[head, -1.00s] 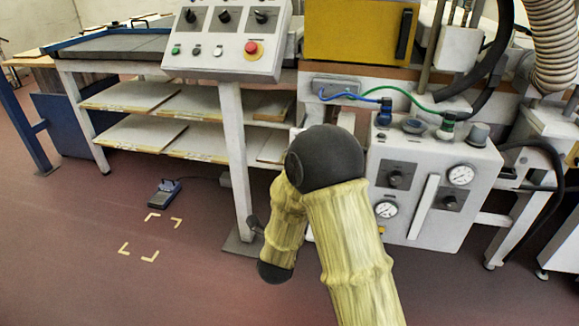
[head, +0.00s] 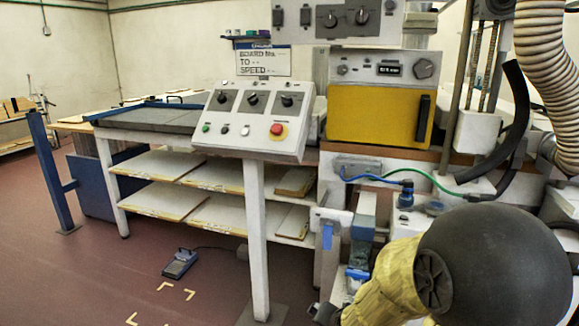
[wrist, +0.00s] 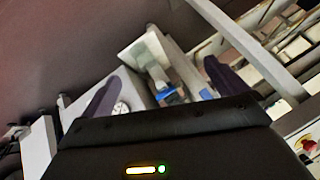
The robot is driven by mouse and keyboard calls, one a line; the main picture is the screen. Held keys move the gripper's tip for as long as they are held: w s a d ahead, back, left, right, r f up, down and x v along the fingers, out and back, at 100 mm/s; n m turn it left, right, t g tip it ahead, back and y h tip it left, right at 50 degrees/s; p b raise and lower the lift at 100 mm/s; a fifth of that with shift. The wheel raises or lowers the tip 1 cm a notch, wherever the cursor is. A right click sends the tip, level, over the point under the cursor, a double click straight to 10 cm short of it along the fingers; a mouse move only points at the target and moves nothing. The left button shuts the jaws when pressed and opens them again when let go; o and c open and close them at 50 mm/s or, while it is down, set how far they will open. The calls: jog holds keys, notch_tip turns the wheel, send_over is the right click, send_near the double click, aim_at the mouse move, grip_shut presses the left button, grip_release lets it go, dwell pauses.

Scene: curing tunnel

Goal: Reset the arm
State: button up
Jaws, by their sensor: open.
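My gripper (wrist: 166,68) shows in the wrist view as two dark fingers spread wide apart, with nothing held between them. Beyond the fingers are a blurred white gauge box (wrist: 128,88) and a pale fitting with a blue part (wrist: 172,97). In the head view my arm, with a big black joint and yellow sleeve, fills the lower right. My gripper cannot be made out there.
The control console (head: 255,120) stands on a white post (head: 256,235) left of my arm. A yellow-fronted unit (head: 372,112) and a ribbed hose (head: 545,60) are behind. A foot pedal (head: 180,263) lies on the floor, which is open at left.

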jog(key=s+d+n+g, duration=0.5)
jog(key=s+n, duration=0.1)
jog(key=s, duration=0.7)
notch_tip(320, 180, up, 38)
jog(key=p, duration=3.8)
jog(key=shift+r+h, duration=0.2)
jog(key=shift+h, duration=0.1)
